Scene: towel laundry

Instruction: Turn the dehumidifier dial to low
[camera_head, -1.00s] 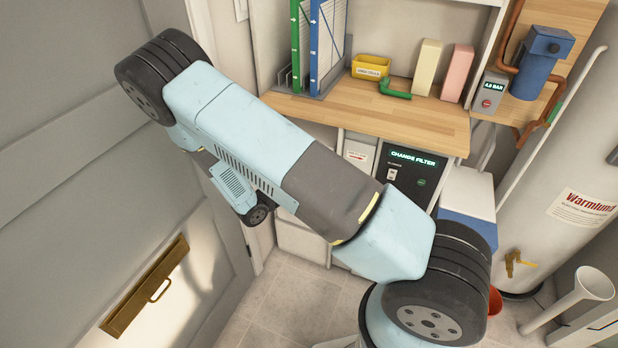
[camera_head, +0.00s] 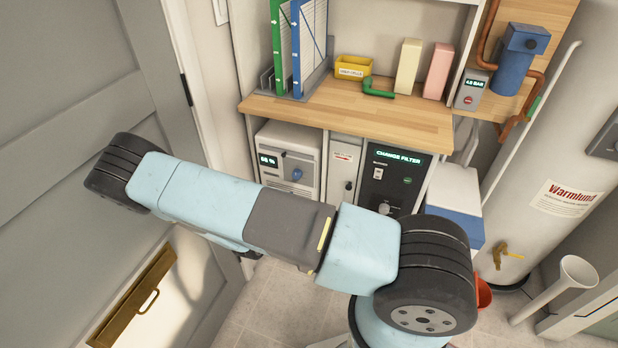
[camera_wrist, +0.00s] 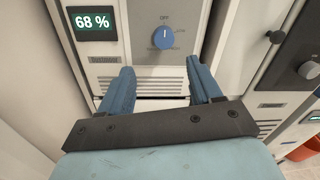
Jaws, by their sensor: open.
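The dehumidifier (camera_head: 272,139) is a pale grey front panel under the wooden worktop in the head view. In the wrist view, its panel (camera_wrist: 120,15) carries a lit display reading 68 % and a round blue dial (camera_wrist: 163,38). The dial's white mark points up, towards the label OFF; a small label to its right is too small to read surely. The dial also shows in the head view (camera_head: 297,173). My gripper (camera_wrist: 161,78) is open and empty, its two blue fingers apart, below the dial in the picture and not touching it. The head view hides the gripper behind my arm.
Right of the dehumidifier is a narrow white panel (camera_head: 346,157), then a dark CHANGE FILTER panel (camera_head: 395,166) with its own grey knob (camera_head: 385,208). The worktop (camera_head: 335,111) overhangs above. A grey door (camera_head: 80,60) stands at the left.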

